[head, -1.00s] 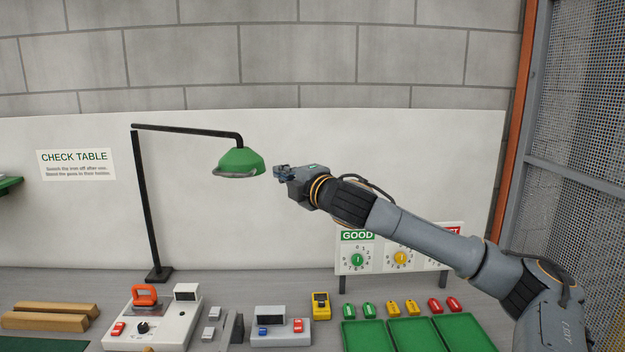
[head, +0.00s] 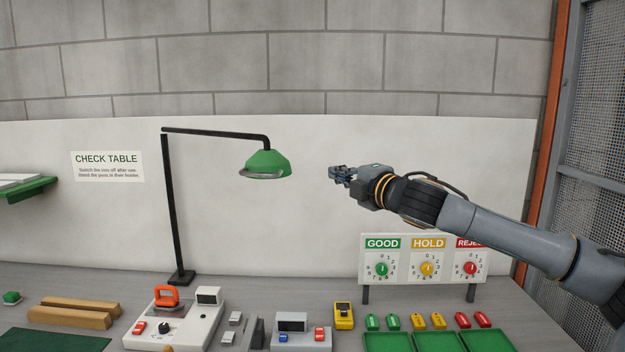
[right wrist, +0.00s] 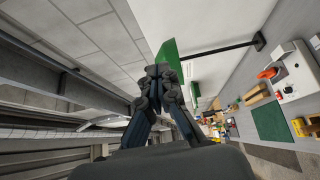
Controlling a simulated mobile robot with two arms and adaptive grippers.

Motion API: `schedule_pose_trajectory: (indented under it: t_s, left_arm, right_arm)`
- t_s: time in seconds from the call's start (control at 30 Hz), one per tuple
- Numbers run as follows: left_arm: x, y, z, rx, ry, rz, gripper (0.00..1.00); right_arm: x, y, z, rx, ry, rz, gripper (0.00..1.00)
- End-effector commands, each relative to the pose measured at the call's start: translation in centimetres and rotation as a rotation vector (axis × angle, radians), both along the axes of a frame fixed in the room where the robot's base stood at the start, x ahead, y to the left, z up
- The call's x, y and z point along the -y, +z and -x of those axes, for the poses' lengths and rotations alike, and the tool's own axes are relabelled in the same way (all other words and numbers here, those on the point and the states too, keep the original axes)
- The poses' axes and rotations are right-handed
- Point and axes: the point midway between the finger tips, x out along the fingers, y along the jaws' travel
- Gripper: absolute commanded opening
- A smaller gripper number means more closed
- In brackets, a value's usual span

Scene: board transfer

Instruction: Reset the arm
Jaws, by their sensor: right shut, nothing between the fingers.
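My right gripper (head: 340,174) is raised in the air above the table, to the right of the green lamp (head: 265,163) in the head view. It is apart from the lamp and everything else. Its fingers also show in the right wrist view (right wrist: 160,72), closed together with nothing between them. My right arm comes in from the right and passes in front of the REJECT end of the dial board (head: 405,258). My left gripper is not in view.
The grey table (head: 235,285) holds an iron station (head: 190,318), a grey device with a screen (head: 305,335), a yellow meter (head: 344,315), coloured tags and green trays (head: 390,342). Wooden bars (head: 70,315) lie at the left. The air around the gripper is clear.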

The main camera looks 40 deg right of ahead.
Motion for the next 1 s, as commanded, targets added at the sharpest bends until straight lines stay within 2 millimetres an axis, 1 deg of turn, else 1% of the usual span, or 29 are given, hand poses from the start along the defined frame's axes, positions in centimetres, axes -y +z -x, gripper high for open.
schedule_pose_trajectory:
  t_s: [0.23,0.3,0.37,0.47,0.5,0.57,0.6,0.67,0.7,0.77,0.8,0.87,0.9,0.97,1.0]
  left_arm:
    - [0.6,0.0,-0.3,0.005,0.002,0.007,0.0]
    - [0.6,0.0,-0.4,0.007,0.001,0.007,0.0]
    - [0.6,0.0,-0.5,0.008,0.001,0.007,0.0]
    - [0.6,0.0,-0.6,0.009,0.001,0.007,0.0]
    - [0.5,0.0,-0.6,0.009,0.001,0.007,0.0]
    - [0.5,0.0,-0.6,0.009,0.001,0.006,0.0]
    - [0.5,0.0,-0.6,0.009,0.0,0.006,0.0]
    - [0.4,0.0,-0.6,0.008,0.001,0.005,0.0]
    - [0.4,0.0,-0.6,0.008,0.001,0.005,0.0]
    - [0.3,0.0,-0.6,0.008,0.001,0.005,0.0]
    - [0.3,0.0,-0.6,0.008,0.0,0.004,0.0]
    - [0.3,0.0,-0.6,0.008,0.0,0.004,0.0]
    - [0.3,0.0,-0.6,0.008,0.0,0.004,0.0]
    - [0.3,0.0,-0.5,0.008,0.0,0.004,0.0]
    - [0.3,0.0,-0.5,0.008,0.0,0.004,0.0]
  right_arm:
    - [-0.1,-0.1,-0.1,-0.002,0.001,-0.001,0.0]
    - [-0.6,-1.0,-0.4,-0.014,0.008,-0.01,0.0]
    - [-1.5,-2.6,-1.0,-0.036,0.018,-0.026,0.0]
    - [-4.1,-7.3,-2.3,-0.1,0.045,-0.083,0.0]
    - [-5.6,-9.7,-2.7,-0.134,0.056,-0.112,0.0]
    - [-7.9,-13.7,-3.1,-0.19,0.07,-0.166,0.0]
    - [-9.5,-16.4,-3.2,-0.227,0.076,-0.205,0.0]
    - [-11.9,-20.4,-2.9,-0.283,0.081,-0.266,0.0]
    - [-13.5,-23.0,-2.4,-0.321,0.081,-0.31,0.0]
    - [-15.9,-26.7,-1.4,-0.376,0.074,-0.381,0.0]
    - [-17.4,-29.3,-0.4,-0.417,0.065,-0.43,0.0]
    - [-19.7,-32.8,1.3,-0.474,0.043,-0.511,0.0]
    - [-21.2,-35.1,2.8,-0.515,0.022,-0.571,0.0]
    - [-23.2,-38.2,5.2,-0.573,-0.021,-0.66,0.0]
    - [-24.3,-40.1,6.9,-0.61,-0.055,-0.719,0.0]
